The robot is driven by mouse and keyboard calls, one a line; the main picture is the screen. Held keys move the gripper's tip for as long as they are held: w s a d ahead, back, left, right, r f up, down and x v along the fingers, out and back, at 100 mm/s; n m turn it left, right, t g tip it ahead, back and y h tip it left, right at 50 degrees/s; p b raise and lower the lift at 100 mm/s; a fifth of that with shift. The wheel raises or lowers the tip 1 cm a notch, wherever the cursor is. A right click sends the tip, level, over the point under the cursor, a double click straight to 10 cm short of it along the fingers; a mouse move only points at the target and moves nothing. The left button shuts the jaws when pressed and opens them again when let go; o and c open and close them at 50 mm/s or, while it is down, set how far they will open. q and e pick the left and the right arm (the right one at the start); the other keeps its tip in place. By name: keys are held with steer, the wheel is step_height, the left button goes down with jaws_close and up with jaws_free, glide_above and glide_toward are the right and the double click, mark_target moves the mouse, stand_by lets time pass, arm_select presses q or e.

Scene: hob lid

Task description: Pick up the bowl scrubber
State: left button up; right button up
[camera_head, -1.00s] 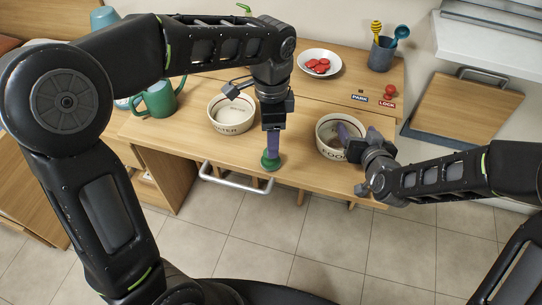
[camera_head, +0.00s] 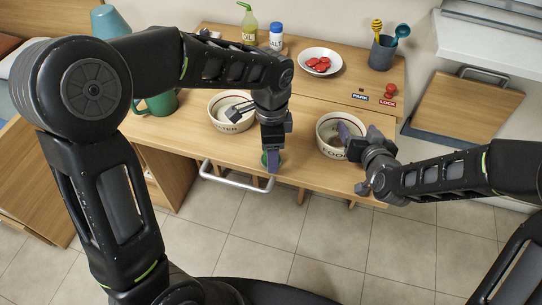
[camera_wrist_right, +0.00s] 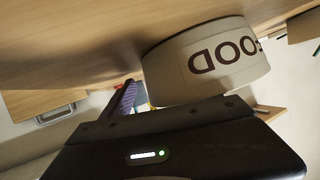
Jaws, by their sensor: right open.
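My right gripper (camera_head: 352,138) is open at the right rim of the FOOD bowl (camera_head: 330,146), with a purple finger over the bowl's inside. In the right wrist view the FOOD bowl (camera_wrist_right: 205,65) is beside a purple finger (camera_wrist_right: 123,100). The WATER bowl (camera_head: 228,126) stands left of my left gripper.
A white plate with red pieces (camera_head: 319,62), a grey utensil cup (camera_head: 382,54) and two bottles (camera_head: 276,36) stand at the back. A green mug (camera_head: 160,103) is behind my left arm. A rail (camera_head: 236,180) juts from the table front.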

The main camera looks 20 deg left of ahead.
stand_by(0.5)
arm_select(q)
jaws_close()
stand_by(0.5)
